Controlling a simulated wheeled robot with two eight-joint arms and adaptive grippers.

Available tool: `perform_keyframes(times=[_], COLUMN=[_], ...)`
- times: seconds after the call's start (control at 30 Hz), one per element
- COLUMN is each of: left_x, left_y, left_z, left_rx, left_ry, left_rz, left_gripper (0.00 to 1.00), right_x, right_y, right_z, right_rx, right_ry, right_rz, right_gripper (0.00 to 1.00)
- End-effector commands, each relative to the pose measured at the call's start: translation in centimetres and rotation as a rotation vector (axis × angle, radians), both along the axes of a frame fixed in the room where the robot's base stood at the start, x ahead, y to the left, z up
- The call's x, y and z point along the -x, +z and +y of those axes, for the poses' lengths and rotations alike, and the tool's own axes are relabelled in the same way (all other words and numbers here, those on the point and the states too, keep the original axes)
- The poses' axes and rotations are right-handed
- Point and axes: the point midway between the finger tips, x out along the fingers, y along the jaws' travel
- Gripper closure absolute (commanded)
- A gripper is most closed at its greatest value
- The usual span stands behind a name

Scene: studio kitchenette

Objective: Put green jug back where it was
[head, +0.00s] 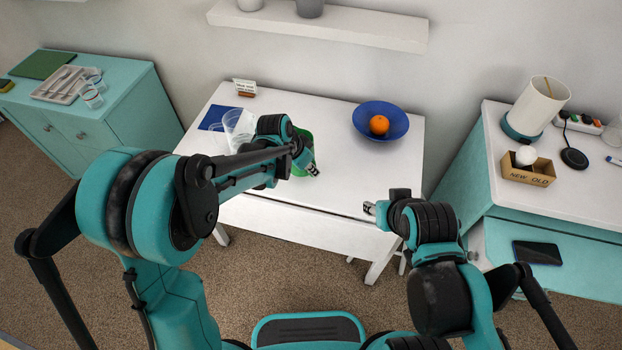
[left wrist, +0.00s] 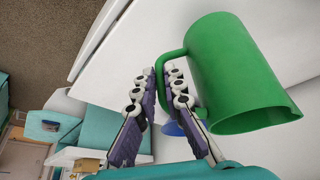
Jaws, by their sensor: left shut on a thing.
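The green jug (head: 304,138) is over the white table (head: 340,180), mostly hidden behind my left arm in the head view. In the left wrist view the green jug (left wrist: 232,75) shows large, its handle between the fingers of my left gripper (left wrist: 166,74). My left gripper (head: 310,169) is shut on that handle. I cannot tell whether the jug's base touches the table. My right gripper (head: 370,208) is at the table's front edge, apart from the jug; its fingers are too small to read.
A clear pitcher (head: 236,122) stands by a blue mat (head: 213,117) on the table's left. A blue bowl (head: 366,112) with an orange (head: 379,125) is at the back right. A small sign (head: 244,87) stands at the back edge. The table's middle right is clear.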

Motion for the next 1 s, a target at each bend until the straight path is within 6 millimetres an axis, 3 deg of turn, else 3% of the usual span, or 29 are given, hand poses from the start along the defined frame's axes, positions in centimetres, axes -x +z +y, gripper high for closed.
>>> perform_keyframes(times=[0.17, 0.4, 0.8, 0.83, 0.87, 0.9, 1.0], left_x=[-0.5, -0.5, -0.5, -0.5, -0.5, -0.5, -0.5], left_y=[-0.8, -4.2, -4.6, -4.5, -4.5, -4.5, -4.5], left_z=[0.0, 0.0, 0.0, 0.0, 0.0, 0.0, 0.0], left_rx=[0.0, 0.001, 0.0, 0.0, 0.0, 0.0, 0.0], left_ry=[0.0, 0.0, 0.0, 0.0, 0.0, 0.0, 0.001], left_rz=[0.0, -0.001, 0.0, 0.0, 0.0, 0.0, 0.0], left_gripper=[1.0, 1.0, 1.0, 0.83, 0.75, 0.7, 0.7], right_x=[0.0, 0.0, 0.0, 0.0, 0.0, 0.0, 0.0], right_y=[-0.4, -2.1, -2.4, -2.3, -2.2, -2.2, -2.2], right_z=[0.0, 0.0, 0.0, 0.0, 0.0, 0.0, 0.0], right_rx=[0.0, 0.0, 0.0, 0.0, 0.0, 0.0, 0.0], right_ry=[0.0, 0.0, 0.0, 0.0, 0.0, 0.0, 0.0], right_rz=[0.0, 0.0, 0.0, 0.0, 0.0, 0.0, 0.0], right_gripper=[0.6, 0.6, 0.6, 0.6, 0.6, 0.6, 0.6])
